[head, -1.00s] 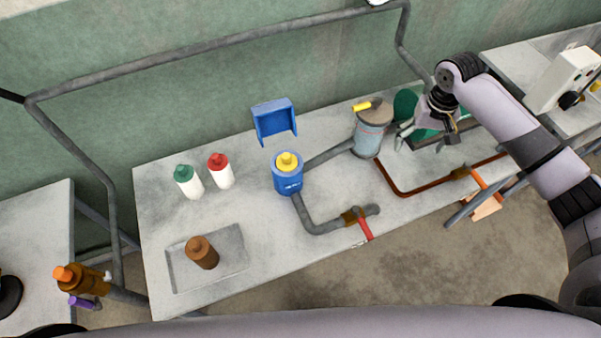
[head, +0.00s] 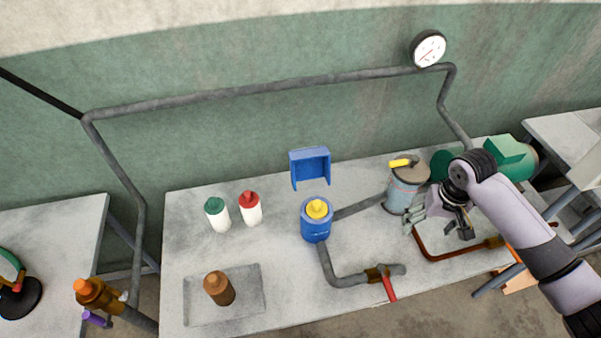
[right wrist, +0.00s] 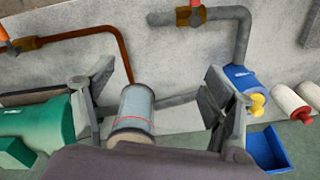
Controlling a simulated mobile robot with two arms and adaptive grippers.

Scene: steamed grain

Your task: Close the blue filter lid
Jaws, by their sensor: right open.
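The blue filter (head: 316,224) stands upright on the workbench with a yellow piece (head: 317,208) showing in its open top. Its blue lid (head: 310,166) is swung up and open behind it. In the right wrist view the filter (right wrist: 241,78) and the lid (right wrist: 268,148) are at the right, beyond one finger. My right gripper (head: 435,222) is open and empty, right of the filter, near the grey tank. In its wrist view the fingers (right wrist: 158,95) are spread on both sides of the tank; I cannot tell whether they touch it. My left gripper is out of view.
A grey pipe (head: 345,280) with a red-handled valve runs in front. White bottles (head: 219,215) and a tray (head: 250,290) are left. A green machine (head: 500,155) is behind right.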

